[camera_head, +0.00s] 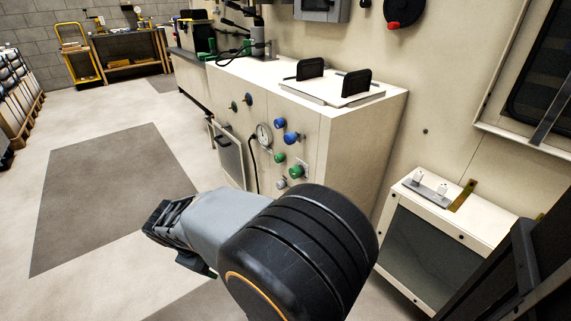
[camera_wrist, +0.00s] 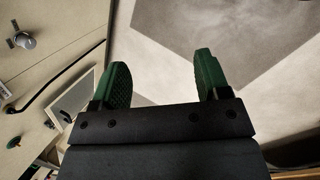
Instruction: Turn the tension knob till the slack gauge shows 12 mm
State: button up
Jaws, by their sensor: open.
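A round white dial gauge (camera_head: 264,134) sits on the front of the cream cabinet (camera_head: 345,145). Its reading is too small to make out. Around it are two blue knobs (camera_head: 291,137), green knobs (camera_head: 280,158) and a grey knob (camera_head: 281,184); I cannot tell which is the tension knob. My gripper (camera_wrist: 162,75) is open and empty, its green-padded fingers apart over bare floor. In the head view it is in front of the cabinet, apart from the panel. The wrist view shows a grey knob (camera_wrist: 23,40) and a green knob (camera_wrist: 14,142) at the left edge.
A framed door or box (camera_head: 229,155) stands out from the cabinet front, and a black cable (camera_head: 252,163) hangs below the gauge. A low cream unit (camera_head: 455,225) stands at right. The floor (camera_head: 95,185) at left is clear. A yellow trolley (camera_head: 77,55) is far back.

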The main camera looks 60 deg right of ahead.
jog(key=d+r+n+g+h+p, duration=0.4)
jog(key=d+n+g+h+p, duration=0.15)
jog(key=d, duration=0.65)
jog(key=n+t+h+p, duration=0.1)
jog(key=n+h+p, duration=0.2)
jog(key=n+h, duration=0.4)
send_near(292, 173)
jog(key=shift+t+h, duration=0.25)
jog(key=shift+h, duration=0.1)
jog(key=b+x, duration=0.1)
jog(key=x, duration=0.4)
jog(key=b+x, duration=0.1)
jog(key=x, duration=0.4)
jog(key=shift+s+f, duration=0.2)
jog(key=shift+c, duration=0.2)
